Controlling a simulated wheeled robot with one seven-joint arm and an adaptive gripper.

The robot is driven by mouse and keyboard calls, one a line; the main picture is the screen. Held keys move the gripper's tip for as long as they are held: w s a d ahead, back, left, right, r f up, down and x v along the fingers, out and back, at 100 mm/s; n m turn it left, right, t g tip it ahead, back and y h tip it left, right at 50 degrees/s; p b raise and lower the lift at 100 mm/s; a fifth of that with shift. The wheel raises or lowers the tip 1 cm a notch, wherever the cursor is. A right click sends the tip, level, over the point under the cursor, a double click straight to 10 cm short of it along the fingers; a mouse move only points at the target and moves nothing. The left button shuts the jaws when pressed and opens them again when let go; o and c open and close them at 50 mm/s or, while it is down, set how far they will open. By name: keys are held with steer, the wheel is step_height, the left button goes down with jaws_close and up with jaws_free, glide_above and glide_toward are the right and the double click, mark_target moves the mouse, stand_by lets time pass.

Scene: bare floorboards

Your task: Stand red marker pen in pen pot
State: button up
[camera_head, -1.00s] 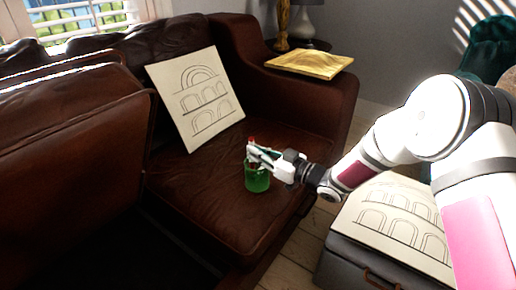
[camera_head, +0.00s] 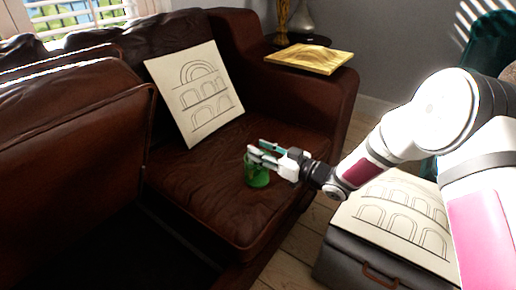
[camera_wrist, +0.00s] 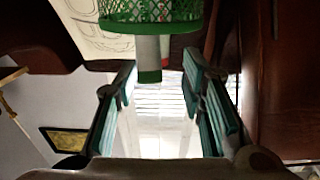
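The green mesh pen pot (camera_head: 257,177) stands on the brown sofa seat in the head view. In the wrist view the pot (camera_wrist: 120,22) shows upside down at the top. A white pen with a green end (camera_wrist: 148,62) sticks out past its rim. Red and white show through the mesh, and a narrow red strip beside the white pen appears to be the red marker pen (camera_wrist: 165,45); most of it is hidden. My gripper (camera_head: 256,152) is open and empty, with its fingertips above the pot's rim in the head view; its teal pads stand apart in the wrist view (camera_wrist: 158,85).
A drawing board (camera_head: 195,95) leans on the sofa back. Another drawing (camera_head: 400,215) lies on a grey case (camera_head: 345,262) at the right. A yellow board (camera_head: 310,57) lies on the sofa arm. The seat around the pot is clear.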

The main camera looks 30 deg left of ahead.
steer(key=s+d, duration=0.1)
steer(key=d, duration=0.9)
steer(key=shift+d, duration=0.25)
stand_by(0.3)
